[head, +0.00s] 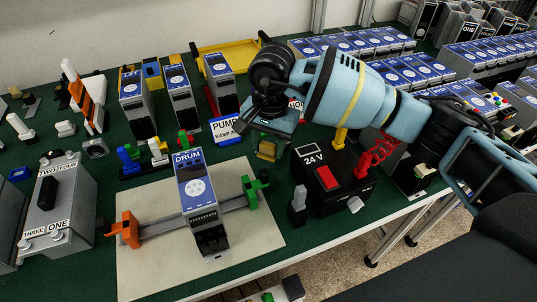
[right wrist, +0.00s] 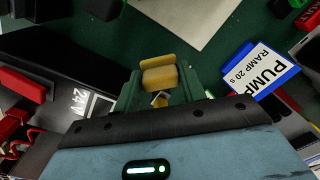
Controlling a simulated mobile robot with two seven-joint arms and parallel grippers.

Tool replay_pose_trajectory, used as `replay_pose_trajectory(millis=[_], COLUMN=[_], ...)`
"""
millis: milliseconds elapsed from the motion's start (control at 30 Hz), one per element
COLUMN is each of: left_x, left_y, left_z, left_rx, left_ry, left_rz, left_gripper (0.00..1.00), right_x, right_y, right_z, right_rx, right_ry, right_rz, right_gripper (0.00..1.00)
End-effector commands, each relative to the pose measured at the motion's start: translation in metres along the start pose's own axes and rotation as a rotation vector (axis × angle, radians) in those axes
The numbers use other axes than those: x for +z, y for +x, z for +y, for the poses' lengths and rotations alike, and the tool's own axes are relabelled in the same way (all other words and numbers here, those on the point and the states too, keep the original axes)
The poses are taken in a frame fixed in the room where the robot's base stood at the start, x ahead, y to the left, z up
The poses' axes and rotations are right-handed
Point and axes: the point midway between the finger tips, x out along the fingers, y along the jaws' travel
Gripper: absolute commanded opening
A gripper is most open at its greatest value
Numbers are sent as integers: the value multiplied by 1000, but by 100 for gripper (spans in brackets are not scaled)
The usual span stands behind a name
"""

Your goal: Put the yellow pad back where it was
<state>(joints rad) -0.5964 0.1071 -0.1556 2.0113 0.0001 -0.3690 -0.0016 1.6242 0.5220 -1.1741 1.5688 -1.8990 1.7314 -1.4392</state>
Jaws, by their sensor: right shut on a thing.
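My right gripper (head: 266,143) reaches in from the right and points down over the green mat, between the PUMP label and the black 24V box. It is shut on a small yellow pad (head: 266,152). The pad also shows in the right wrist view (right wrist: 159,78) between the two dark green fingers. Part of the pad is hidden by the gripper in the head view. I cannot tell whether the pad touches the mat. My left gripper is not in view.
The 24V box (head: 330,183) with red cables stands close right of the gripper. The PUMP label (head: 226,130) is close left. A beige board (head: 140,270) carries a rail with the DRUM unit (head: 197,190). Several blue-topped units and a yellow tray (head: 235,47) stand behind.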

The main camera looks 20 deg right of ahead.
Motion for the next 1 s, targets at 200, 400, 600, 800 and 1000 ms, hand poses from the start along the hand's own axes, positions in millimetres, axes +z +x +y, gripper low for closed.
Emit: replay_pose_trajectory(millis=[200,400,600,800,1000], left_x=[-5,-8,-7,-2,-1], left_y=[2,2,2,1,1], left_z=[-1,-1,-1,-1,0], left_rx=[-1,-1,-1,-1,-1], left_ry=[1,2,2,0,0], left_rz=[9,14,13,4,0], left_gripper=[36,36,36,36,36], right_x=[0,0,0,0,0], right_y=[7,32,37,40,40], right_z=[0,1,1,2,2], right_rx=[1,2,-1,0,0], right_ry=[-1,0,-1,-1,-1], right_rz=[0,0,1,0,1], right_gripper=[16,16,16,16,50])
